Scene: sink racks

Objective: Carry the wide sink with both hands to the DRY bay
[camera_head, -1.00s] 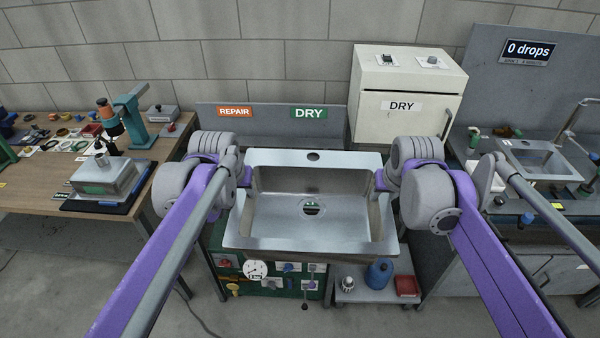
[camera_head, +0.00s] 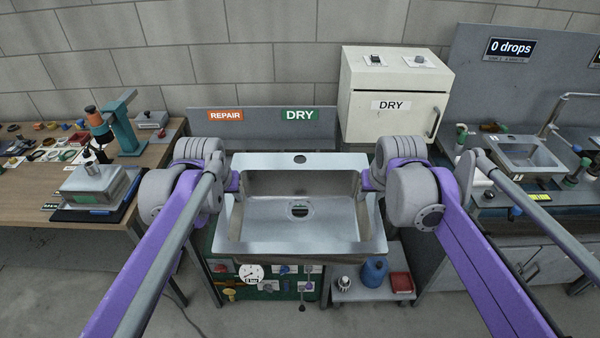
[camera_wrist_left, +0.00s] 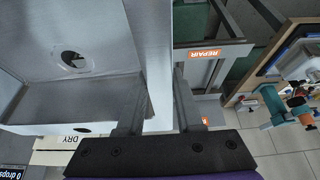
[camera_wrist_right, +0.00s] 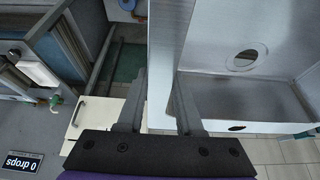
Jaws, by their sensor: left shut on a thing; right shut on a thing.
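The wide steel sink (camera_head: 300,245) hangs level between my two arms, in the middle of the head view. My left gripper (camera_head: 232,182) is shut on its left rim, and my right gripper (camera_head: 368,182) is shut on its right rim. The left wrist view shows my left fingers (camera_wrist_left: 155,105) on either side of the sink wall; the right wrist view shows my right fingers (camera_wrist_right: 160,105) doing the same. The green DRY sign (camera_head: 299,114) is on the grey back panel behind the sink. The sink hides most of the bay below it.
An orange REPAIR sign (camera_head: 226,115) is left of the DRY sign. A cream DRY cabinet (camera_head: 395,92) stands behind, to the right. A wooden workbench (camera_head: 40,190) is at left, a counter with a small sink (camera_head: 527,152) at right. A low trolley (camera_head: 350,292) is below the held sink.

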